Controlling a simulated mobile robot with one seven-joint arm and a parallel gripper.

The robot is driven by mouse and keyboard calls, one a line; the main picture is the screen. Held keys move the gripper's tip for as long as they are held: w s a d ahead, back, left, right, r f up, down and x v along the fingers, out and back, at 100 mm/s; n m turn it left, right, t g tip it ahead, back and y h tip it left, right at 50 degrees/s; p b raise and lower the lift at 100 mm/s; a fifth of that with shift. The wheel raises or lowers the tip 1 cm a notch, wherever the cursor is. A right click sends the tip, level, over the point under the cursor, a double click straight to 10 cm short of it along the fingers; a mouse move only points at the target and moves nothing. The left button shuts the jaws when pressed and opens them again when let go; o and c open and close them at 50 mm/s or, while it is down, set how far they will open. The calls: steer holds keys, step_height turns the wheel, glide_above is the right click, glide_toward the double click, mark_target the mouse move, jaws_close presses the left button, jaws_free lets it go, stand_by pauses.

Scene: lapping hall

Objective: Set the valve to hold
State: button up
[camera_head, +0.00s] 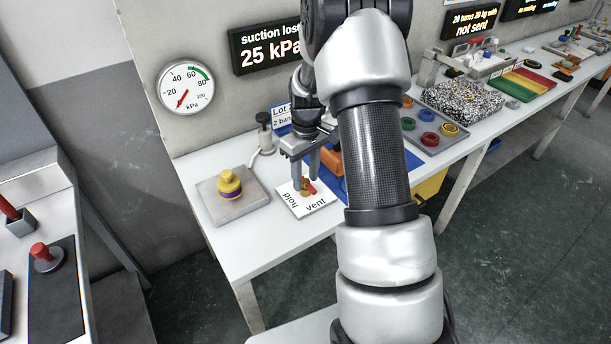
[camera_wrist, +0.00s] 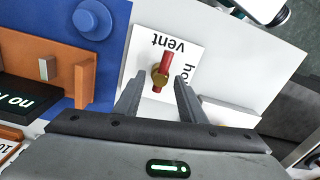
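The valve is a red lever (camera_wrist: 165,62) on a brass hub (camera_wrist: 159,78), mounted on a white plate (camera_wrist: 142,62) printed "vent" and "hold". In the wrist view the lever points toward "vent", with "hold" off to its right. In the head view the lever (camera_head: 310,187) and the plate (camera_head: 291,209) are partly behind my gripper. My gripper (camera_wrist: 158,84) is open, one finger on each side of the valve. I cannot tell whether either finger touches it. The fingers also show over the plate in the head view (camera_head: 305,180).
A round gauge (camera_head: 187,88) has its needle low. A display (camera_head: 264,50) reads "suction lost" and "25 kPa", partly covered by my arm. A metal block with a yellow knob (camera_head: 229,186) stands left of the plate. An orange fixture on a blue mat (camera_wrist: 110,20) lies beside it.

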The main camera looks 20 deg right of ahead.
jaws_close()
steer(key=shift+m, duration=0.3)
steer(key=m, duration=0.3)
steer(key=shift+m, duration=0.3)
steer(key=m, duration=0.4)
steer(key=shift+m, duration=0.3)
steer(key=m+p, duration=0.1)
steer(key=m, duration=0.3)
steer(key=shift+d+m+p, duration=0.1)
steer(key=shift+m+p, duration=0.6)
steer(key=shift+m, duration=1.8)
